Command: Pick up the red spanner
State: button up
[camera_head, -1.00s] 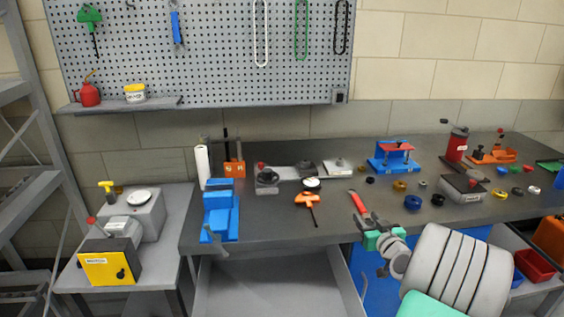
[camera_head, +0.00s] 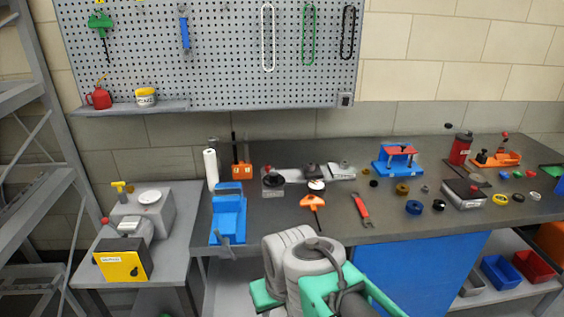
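The red spanner (camera_head: 362,210) lies flat on the dark bench top, close to its front edge and right of the orange-handled screwdriver. It is in plain view and nothing touches it. My arm's grey and teal links fill the bottom middle of the picture, in front of the bench and below left of the spanner. The fingers of my gripper do not show, so I cannot see whether they hold anything.
The orange-handled screwdriver (camera_head: 313,204) lies just left of the spanner. A blue ring (camera_head: 413,208) and other small rings lie to its right. A blue vise (camera_head: 228,217) stands at the bench's left end. A blue cabinet (camera_head: 425,275) is under the bench.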

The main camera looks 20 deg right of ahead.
aim_at(364, 215)
jog(key=u, duration=3)
jog(key=k, duration=2.1)
jog(key=z, duration=0.25)
